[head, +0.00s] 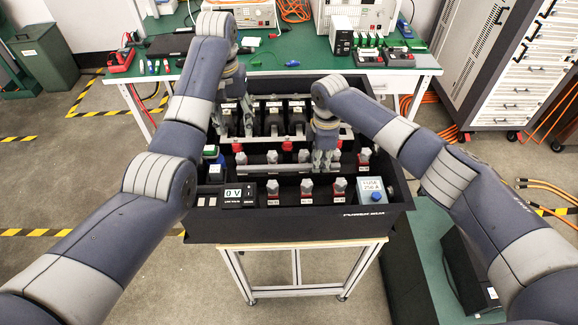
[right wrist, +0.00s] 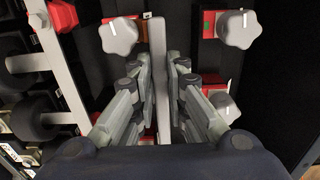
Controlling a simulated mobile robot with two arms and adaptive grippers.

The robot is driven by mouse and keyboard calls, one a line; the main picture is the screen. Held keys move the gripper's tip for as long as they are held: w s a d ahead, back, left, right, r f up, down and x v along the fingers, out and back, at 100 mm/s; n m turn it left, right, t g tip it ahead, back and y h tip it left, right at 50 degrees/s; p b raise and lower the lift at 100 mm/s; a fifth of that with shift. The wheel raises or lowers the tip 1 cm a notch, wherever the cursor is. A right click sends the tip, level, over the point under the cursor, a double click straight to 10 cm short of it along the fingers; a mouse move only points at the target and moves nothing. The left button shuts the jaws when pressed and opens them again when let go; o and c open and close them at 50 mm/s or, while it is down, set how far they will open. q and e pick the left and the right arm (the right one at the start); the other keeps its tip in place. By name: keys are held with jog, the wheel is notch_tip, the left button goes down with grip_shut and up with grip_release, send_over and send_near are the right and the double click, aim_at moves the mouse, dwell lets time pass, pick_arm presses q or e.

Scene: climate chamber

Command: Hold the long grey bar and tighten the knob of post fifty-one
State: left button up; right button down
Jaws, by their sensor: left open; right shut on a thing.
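My right gripper (head: 325,168) is shut on the long grey bar (head: 275,168), which lies level between two rows of posts with grey knobs in the black box. In the right wrist view the bar (right wrist: 159,50) runs between the two fingers. One knob (right wrist: 119,37) is left of the bar and another knob (right wrist: 239,29) is right of it. My left gripper (head: 238,134) is open and points down over the left part of the box, above the back-left knob (head: 240,158). The number labels on the posts are too small to read, so I cannot tell which is fifty-one.
The black box (head: 300,226) stands on a white-framed trolley (head: 300,246). A display reading 0 V (head: 239,195) and a blue-knobbed fuse block (head: 371,190) sit at its front. Black cylinders and a pale bar (head: 290,138) lie behind. A green bench (head: 290,56) stands beyond.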

pick_arm(q)
jog(key=shift+r, duration=0.45)
pick_arm(e)
jog(key=shift+w+r, duration=0.25)
jog(key=shift+w, duration=0.05)
jog(key=c, duration=1.5)
grip_release()
pick_arm(q)
jog(key=shift+w+f, duration=0.1)
pick_arm(e)
jog(key=shift+f, duration=0.2)
jog(key=shift+s, duration=0.1)
notch_tip(320, 180, up, 12)
